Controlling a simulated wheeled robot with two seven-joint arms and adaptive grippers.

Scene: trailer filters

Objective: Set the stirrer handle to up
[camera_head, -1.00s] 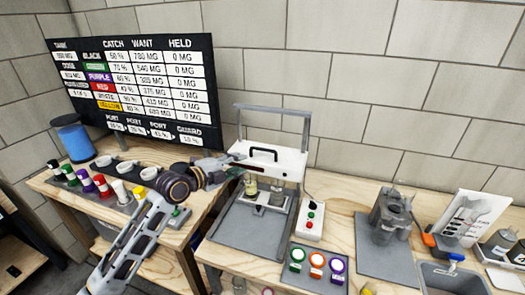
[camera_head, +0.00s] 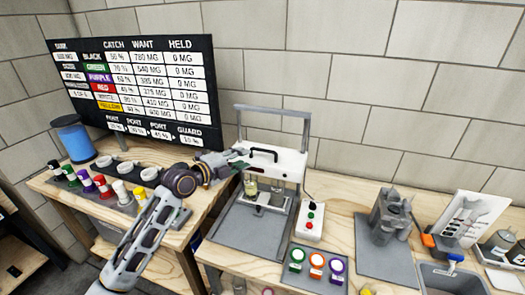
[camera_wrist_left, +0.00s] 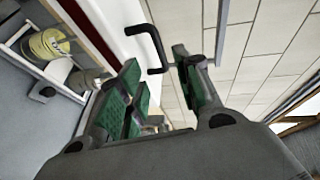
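The stirrer (camera_head: 284,162) has a white head in a grey frame at the middle of the bench. Its black bar handle (camera_head: 264,151) is on the white head, and it also shows in the left wrist view (camera_wrist_left: 158,44). My left gripper (camera_head: 238,158) is just left of the handle. In the left wrist view its green-padded fingers (camera_wrist_left: 160,82) are apart, with the handle seen beyond and between their tips. I see no contact with the handle. My right gripper is not in view.
Two jars (camera_head: 251,185) stand under the stirrer head. A button box (camera_head: 310,221) is to its right, and a panel with coloured knobs (camera_head: 317,263) is in front. Coloured bottles (camera_head: 102,187) stand on the left table. A sign board (camera_head: 140,90) stands behind.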

